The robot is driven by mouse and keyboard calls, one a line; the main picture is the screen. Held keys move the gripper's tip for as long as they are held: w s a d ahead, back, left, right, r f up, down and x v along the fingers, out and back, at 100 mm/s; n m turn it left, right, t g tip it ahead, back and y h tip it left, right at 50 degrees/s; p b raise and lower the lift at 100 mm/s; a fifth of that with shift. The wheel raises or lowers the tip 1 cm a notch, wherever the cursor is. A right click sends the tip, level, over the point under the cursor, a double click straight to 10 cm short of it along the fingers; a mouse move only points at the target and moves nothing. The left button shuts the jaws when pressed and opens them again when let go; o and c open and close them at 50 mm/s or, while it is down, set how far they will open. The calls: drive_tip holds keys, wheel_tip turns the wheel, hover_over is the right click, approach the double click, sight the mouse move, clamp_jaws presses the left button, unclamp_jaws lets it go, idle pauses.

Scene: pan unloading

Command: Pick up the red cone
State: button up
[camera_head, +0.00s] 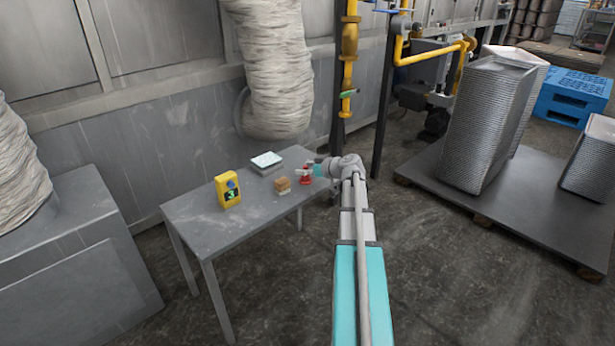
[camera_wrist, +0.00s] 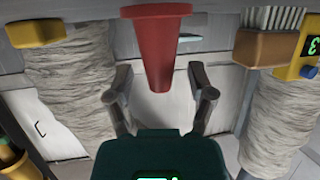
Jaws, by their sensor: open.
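The red cone (camera_head: 305,177) stands near the right end of the grey table (camera_head: 200,235) in the head view, partly hidden by my gripper. In the wrist view the red cone (camera_wrist: 160,38) fills the upper middle, its wide end at the top and its narrow end pointing down. My gripper (camera_wrist: 160,90) is open, one finger on each side of the cone's narrow part, with visible gaps on both sides. In the head view my gripper (camera_head: 314,170) is at the table's right end, close beside the cone.
A brown block (camera_head: 282,184) stands just left of the cone. A grey box with a pale top (camera_head: 267,161) lies behind it, and a yellow device with a display (camera_head: 228,190) stands further left. The table front is clear. A yellow pipe (camera_head: 348,60) rises behind.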

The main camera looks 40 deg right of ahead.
clamp_jaws()
idle(0.3)
drive_tip(key=shift+r, duration=0.15)
wheel_tip(320, 180, up, 2)
drive_tip(key=p, duration=0.2)
drive_tip(key=shift+r+p, duration=0.25)
drive_tip(key=shift+p, duration=0.15)
drive_tip(key=s+d+r+p, duration=0.8)
drive_tip(key=s+r+p, duration=0.2)
drive_tip(key=s, duration=0.1)
drive_tip(key=shift+s, duration=0.3)
drive_tip(key=shift+r, duration=0.1)
